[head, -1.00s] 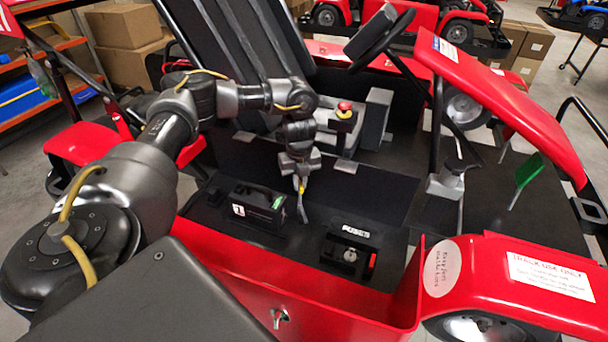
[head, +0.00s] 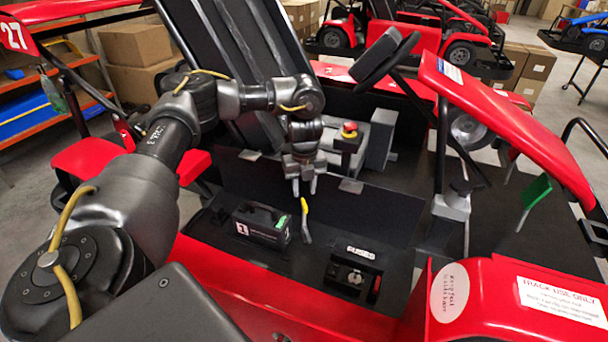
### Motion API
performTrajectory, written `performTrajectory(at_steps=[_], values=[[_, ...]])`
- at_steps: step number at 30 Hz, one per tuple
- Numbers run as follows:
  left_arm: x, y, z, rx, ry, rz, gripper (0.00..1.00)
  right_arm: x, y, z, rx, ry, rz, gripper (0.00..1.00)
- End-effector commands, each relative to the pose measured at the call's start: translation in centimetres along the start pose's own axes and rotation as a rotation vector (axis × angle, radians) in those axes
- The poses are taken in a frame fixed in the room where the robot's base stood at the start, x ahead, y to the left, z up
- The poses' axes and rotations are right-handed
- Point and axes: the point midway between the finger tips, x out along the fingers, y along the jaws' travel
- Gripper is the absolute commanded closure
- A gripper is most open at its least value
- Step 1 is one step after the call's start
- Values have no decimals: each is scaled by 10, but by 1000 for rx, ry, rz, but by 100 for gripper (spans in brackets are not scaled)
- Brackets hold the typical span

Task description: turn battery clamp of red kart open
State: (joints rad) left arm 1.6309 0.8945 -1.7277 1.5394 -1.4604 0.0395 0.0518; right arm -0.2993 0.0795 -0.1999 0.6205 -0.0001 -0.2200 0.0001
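The red kart (head: 400,325) fills the foreground. Its battery (head: 262,228), a black box with a handle and a label "1", sits in the black tray. The battery clamp (head: 305,220) is a thin lever with a yellow grip, standing roughly upright at the battery's right side. My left gripper (head: 304,190) points down just above the yellow grip. Its two fingers are apart with nothing visible between them, and the grip's top is a little below the fingertips. My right gripper is not in view.
A fuse box (head: 352,275) marked "FUSES" lies right of the battery. A red emergency button (head: 349,128) stands behind the gripper. The seat back (head: 205,55) and steering wheel (head: 386,57) rise behind. A green paddle (head: 536,190) stands at the right.

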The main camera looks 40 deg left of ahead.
Motion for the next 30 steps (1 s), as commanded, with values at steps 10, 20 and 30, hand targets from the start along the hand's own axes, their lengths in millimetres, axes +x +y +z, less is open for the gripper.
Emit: performTrajectory(at_steps=[10,20,30], values=[[-48,0,1,-1,-1,-1,67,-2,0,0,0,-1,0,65],[-53,1,1,-2,1,1,67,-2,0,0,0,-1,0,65],[-104,-22,27,-91,-101,-105,100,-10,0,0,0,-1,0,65]])
